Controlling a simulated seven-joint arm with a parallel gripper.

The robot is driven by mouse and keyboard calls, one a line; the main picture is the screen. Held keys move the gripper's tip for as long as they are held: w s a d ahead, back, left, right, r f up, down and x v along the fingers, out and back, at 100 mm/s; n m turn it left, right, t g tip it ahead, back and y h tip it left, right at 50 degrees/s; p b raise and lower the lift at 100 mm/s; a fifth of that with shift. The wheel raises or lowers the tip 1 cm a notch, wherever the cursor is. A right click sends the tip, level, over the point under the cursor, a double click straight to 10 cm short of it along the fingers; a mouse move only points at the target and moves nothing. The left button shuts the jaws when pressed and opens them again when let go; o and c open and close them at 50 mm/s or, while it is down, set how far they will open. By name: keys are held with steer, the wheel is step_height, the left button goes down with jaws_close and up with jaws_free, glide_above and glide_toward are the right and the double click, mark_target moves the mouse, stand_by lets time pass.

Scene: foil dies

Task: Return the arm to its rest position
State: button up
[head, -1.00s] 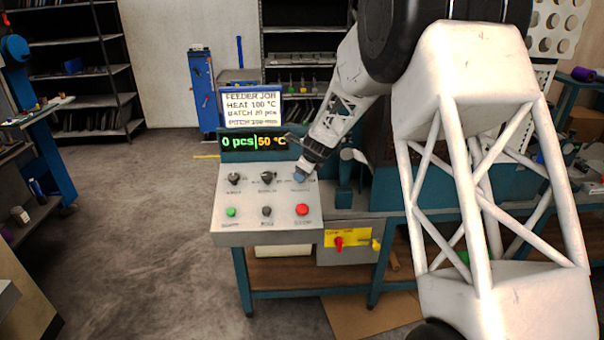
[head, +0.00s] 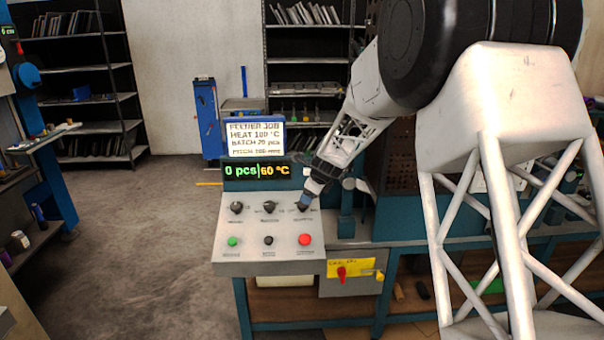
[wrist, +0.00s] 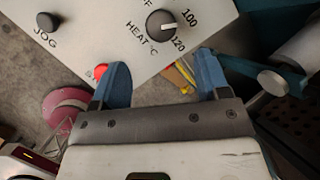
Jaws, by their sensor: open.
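My gripper (head: 308,203) is above the right knob of the grey control panel (head: 265,263) in the head view. In the wrist view my gripper (wrist: 163,80) shows two blue fingers spread apart with nothing between them. The black HEAT °C knob (wrist: 160,25) lies beyond the fingertips, apart from them in the picture. Its white pointer points right, towards the 100 and 120 marks. The arm reaches down from the upper right of the head view. The display (head: 257,171) reads 0 pcs and 60 °C.
A job card (head: 256,138) stands above the display. Green (head: 232,241) and red (head: 305,239) buttons line the panel front. A yellow plate with a red switch (head: 342,272) is below right. Blue machinery stands right of the panel; open floor lies left.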

steer(key=s+d+r+n, duration=0.2)
steer(key=s+r+n, duration=0.2)
steer(key=s, duration=0.5)
steer(key=s+d+r+n+g+h, duration=0.1)
steer(key=s+r+n, duration=0.2)
steer(key=s+r, duration=0.35)
steer(key=s+d+r+n, duration=0.2)
steer(key=s+r+n, duration=0.15)
steer(key=s, duration=0.75)
steer(key=s+d+f+n+g+h, duration=0.1)
steer(key=s+n, duration=0.5)
steer(key=s, duration=0.9)
steer(key=s+d+f+n+h, duration=0.1)
steer(key=s+d+n, duration=0.3)
steer(key=s, duration=1.2)
steer(key=n, duration=0.2)
steer(key=shift+s+d+n+g, duration=0.2)
steer(key=shift+n+g, duration=0.15)
steer(key=shift+g, duration=0.05)
